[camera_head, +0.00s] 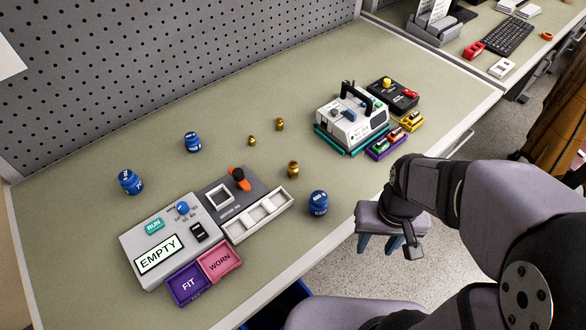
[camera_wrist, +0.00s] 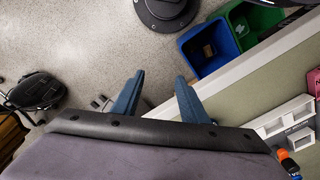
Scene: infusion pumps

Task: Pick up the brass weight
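Three small brass weights stand on the green bench top in the head view. One brass weight (camera_head: 293,168) is nearest the front, the largest-looking. A smaller brass weight (camera_head: 252,141) and another brass weight (camera_head: 280,124) stand farther back. My gripper (camera_head: 380,248) hangs beyond the bench's front edge, to the right of and apart from the weights. Its two blue fingers are spread with nothing between them; the wrist view also shows my gripper (camera_wrist: 159,77) open over the floor. No brass weight can be made out clearly in the wrist view.
A blue bottle (camera_head: 318,203) stands near the front edge, close to the nearest weight. A white slotted tray (camera_head: 258,217) and a grey pump panel (camera_head: 150,267) lie left. A white pump (camera_head: 350,128) stands right. A blue bin (camera_wrist: 200,47) is on the floor.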

